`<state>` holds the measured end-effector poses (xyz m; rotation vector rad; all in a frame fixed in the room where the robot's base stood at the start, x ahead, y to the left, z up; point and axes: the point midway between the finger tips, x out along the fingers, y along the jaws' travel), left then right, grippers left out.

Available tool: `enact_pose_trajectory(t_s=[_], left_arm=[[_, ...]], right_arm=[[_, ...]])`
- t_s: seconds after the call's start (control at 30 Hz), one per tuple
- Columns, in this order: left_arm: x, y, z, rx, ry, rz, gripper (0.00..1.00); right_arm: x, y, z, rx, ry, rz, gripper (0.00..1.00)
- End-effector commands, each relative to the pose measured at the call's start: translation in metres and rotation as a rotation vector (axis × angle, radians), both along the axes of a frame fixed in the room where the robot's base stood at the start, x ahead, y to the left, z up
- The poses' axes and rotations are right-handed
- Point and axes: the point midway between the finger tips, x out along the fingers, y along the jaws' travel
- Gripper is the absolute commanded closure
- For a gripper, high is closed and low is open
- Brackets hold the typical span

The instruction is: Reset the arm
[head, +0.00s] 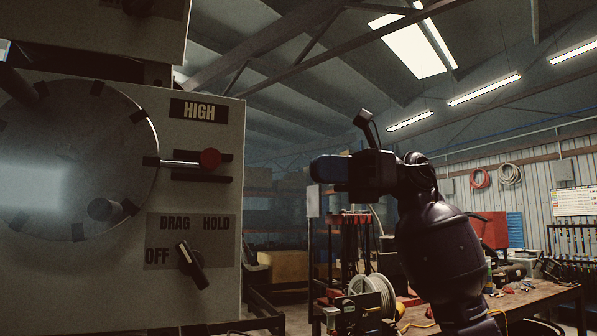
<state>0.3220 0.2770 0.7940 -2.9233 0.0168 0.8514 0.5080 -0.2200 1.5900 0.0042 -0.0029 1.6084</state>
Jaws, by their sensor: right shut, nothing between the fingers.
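My right arm rises from the lower right of the head view. Its right gripper (331,168) is raised and points left toward the machine, with a clear gap between them. The gripper is shut, with nothing held. The hose crimper (222,130) fills the left side, with a large round metal disc (75,150) on its face. My left gripper is out of the picture.
A workbench (540,300) with tools and clutter stands at the lower right, partly behind my arm. A hose reel (372,295) is in front of a rack with hanging red items. Open air lies between the machine and my right gripper.

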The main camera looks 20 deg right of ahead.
Motion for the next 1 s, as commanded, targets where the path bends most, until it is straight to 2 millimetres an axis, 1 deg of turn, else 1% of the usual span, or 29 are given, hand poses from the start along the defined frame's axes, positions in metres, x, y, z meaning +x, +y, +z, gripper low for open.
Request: enact_pose_trajectory(t_s=[0.1,0.2,0.77,0.87,0.97,1.0], left_arm=[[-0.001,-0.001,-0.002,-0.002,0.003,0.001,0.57],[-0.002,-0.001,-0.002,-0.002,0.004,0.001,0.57],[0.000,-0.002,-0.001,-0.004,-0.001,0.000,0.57],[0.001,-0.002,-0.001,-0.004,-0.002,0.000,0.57],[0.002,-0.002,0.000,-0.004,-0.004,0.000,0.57],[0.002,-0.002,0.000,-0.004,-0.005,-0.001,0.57]], right_arm=[[0.000,-0.008,0.000,0.000,0.000,-0.001,1.00],[0.000,-0.011,0.000,0.000,0.000,0.000,1.00],[0.000,-0.011,0.001,0.003,0.006,0.000,1.00],[0.002,-0.011,0.009,0.050,0.023,-0.010,1.00],[0.001,-0.013,0.027,0.162,0.054,-0.003,1.00],[-0.002,-0.014,0.037,0.221,0.070,0.007,1.00]])
